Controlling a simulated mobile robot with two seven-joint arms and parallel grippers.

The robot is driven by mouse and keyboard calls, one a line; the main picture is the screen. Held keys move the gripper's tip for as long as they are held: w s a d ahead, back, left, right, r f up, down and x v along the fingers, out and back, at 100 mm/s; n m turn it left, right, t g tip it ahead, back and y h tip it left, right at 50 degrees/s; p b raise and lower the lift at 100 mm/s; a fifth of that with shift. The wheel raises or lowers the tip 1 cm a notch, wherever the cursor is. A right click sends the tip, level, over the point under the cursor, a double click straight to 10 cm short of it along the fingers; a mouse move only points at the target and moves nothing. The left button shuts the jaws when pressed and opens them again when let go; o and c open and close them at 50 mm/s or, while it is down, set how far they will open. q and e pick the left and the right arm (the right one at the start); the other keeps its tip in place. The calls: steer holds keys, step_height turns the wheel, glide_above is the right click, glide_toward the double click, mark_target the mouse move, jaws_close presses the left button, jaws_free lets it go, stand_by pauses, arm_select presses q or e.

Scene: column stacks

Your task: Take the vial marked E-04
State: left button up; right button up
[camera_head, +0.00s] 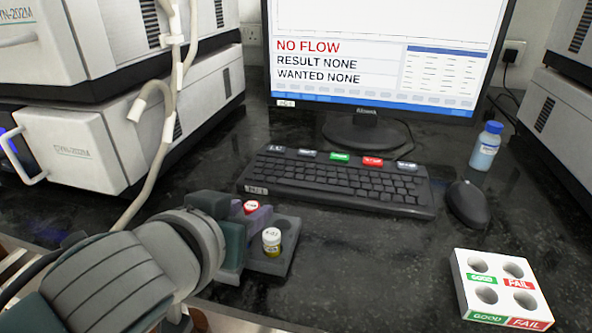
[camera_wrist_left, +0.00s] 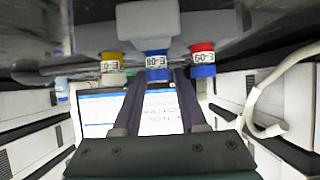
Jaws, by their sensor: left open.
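My left gripper (camera_wrist_left: 158,100) is open, with one finger on each side of a blue vial (camera_wrist_left: 157,66) in the left wrist view, which is upside down. That vial's label seems to read E-08. A red-and-blue vial (camera_wrist_left: 203,58), seemingly E-09, is to its right. A yellow vial (camera_wrist_left: 112,68) with an unclear label is to its left. In the head view a red-topped vial (camera_head: 251,206) and a yellow vial (camera_head: 271,242) stand at a small grey rack (camera_head: 283,258); my left gripper hides part of it. I cannot make out an E-04 label. My right gripper is not in view.
A keyboard (camera_head: 340,184) and monitor (camera_head: 375,60) are behind the rack. A mouse (camera_head: 468,204), a blue bottle (camera_head: 486,146) and a white GOOD/FAIL holder (camera_head: 502,297) with empty holes are at right. White instruments (camera_head: 80,150) stand at left.

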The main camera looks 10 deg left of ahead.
arm_select(q)
steer(key=shift+w+f, duration=0.15)
steer(key=shift+w, duration=0.2)
steer(key=shift+c, duration=0.4)
jaws_close()
